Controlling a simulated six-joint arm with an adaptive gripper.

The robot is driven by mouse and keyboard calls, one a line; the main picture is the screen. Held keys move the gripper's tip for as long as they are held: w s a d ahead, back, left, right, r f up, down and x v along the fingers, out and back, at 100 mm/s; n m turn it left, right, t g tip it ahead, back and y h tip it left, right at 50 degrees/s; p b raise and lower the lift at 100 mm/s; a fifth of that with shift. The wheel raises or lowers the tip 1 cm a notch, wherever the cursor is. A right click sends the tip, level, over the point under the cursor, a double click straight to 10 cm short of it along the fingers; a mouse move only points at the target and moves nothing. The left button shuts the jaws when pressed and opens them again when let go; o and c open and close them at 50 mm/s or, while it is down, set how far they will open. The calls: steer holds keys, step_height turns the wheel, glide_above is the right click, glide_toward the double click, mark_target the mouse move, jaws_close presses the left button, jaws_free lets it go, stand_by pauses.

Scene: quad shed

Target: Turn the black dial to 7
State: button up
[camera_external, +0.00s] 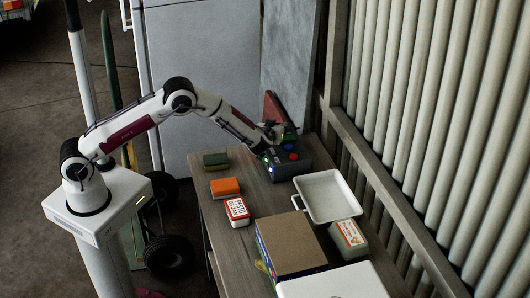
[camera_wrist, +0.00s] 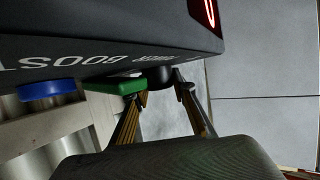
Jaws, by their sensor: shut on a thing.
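The black dial (camera_wrist: 159,77) shows in the wrist view on the underside edge of a dark control box (camera_wrist: 110,38), partly hidden. My gripper (camera_wrist: 161,92) has its two fingers around the dial and is shut on it. A green knob (camera_wrist: 117,85) sits just left of the dial, close to the left finger, and a blue knob (camera_wrist: 48,90) is farther left. A red-lit display (camera_wrist: 207,12) is cut off at the top, so I cannot read it. In the external view, my gripper (camera_external: 276,134) is at the box (camera_external: 289,165), and the dial is hidden there.
On the table (camera_external: 244,178) are a green sponge (camera_external: 216,159), an orange block (camera_external: 225,187), a red-and-white box (camera_external: 237,212), a white tray (camera_external: 328,216), a cardboard box (camera_external: 289,242) and a white-and-orange container (camera_external: 348,239). A corrugated wall (camera_external: 440,120) stands to the right.

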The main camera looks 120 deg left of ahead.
steer(key=shift+r+n+g, duration=0.1)
steer(key=shift+n+g, duration=0.2)
steer(key=shift+g, duration=0.1)
steer(key=o, duration=1.1)
steer(key=shift+d, duration=0.15)
steer(key=shift+v, duration=5.9)
